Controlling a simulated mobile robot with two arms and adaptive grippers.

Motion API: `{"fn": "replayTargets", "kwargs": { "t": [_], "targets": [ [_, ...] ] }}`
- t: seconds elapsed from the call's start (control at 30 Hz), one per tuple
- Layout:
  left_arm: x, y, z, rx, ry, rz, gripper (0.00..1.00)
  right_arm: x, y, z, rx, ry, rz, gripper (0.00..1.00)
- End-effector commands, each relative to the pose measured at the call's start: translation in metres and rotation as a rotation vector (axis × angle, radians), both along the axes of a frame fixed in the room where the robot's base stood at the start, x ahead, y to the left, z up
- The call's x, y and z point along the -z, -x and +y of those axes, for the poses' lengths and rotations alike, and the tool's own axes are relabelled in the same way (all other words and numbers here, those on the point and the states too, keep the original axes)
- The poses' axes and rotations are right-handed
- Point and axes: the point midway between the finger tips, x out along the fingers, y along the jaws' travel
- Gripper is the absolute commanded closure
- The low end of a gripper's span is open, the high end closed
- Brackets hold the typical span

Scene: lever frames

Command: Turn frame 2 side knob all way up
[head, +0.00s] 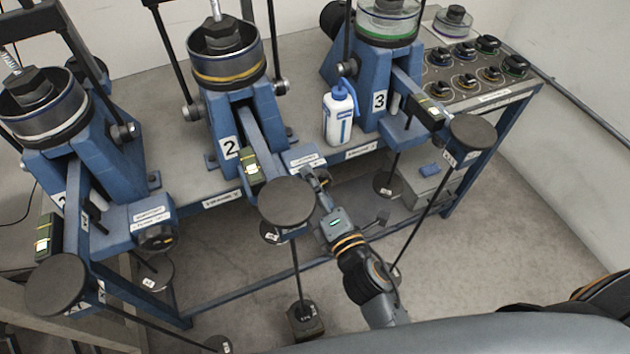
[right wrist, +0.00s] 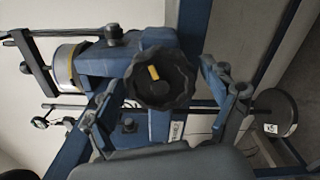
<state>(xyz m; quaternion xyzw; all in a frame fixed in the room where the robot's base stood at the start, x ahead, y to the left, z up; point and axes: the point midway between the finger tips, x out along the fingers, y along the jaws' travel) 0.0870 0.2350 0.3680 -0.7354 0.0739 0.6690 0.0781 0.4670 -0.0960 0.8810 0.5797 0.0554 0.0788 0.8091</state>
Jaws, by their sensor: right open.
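Frame 2 (head: 231,147) is the blue stand in the middle of the bench in the head view. Its side knob (right wrist: 162,82) is black and lobed with a short yellow mark, and it faces the camera in the right wrist view. In the head view my gripper mostly hides this knob, beside a small labelled box (head: 303,160). My right gripper (right wrist: 163,85) is open, with one finger on each side of the knob. I cannot tell whether the fingers touch it. My right gripper also shows in the head view (head: 317,181). My left gripper is not in view.
Frame 1's side knob (head: 157,238) is at the left. Frame 2's round black lever pad (head: 286,202) is close beside my right gripper. A white bottle (head: 341,115) stands near frame 3 (head: 379,100). A knob panel (head: 470,75) is at the back right. Floor at the right is clear.

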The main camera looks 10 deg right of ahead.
Motion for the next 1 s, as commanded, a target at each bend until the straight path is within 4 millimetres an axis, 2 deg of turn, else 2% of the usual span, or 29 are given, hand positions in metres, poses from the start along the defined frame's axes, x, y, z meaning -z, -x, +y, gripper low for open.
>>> {"fn": "replayTargets", "kwargs": {
  "t": [0.43,0.8,0.9,1.0],
  "targets": [
    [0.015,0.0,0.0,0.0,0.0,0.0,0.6,0.003,0.05,-0.01,0.001,0.002,0.001,0.15],
    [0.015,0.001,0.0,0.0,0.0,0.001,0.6,0.0,0.056,-0.011,0.0,0.003,0.0,0.15],
    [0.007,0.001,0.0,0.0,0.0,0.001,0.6,-0.002,0.057,-0.009,-0.009,0.017,0.002,0.15],
    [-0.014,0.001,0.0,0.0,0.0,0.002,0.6,-0.004,0.062,-0.005,-0.033,0.071,0.003,0.15]
  ]
}}
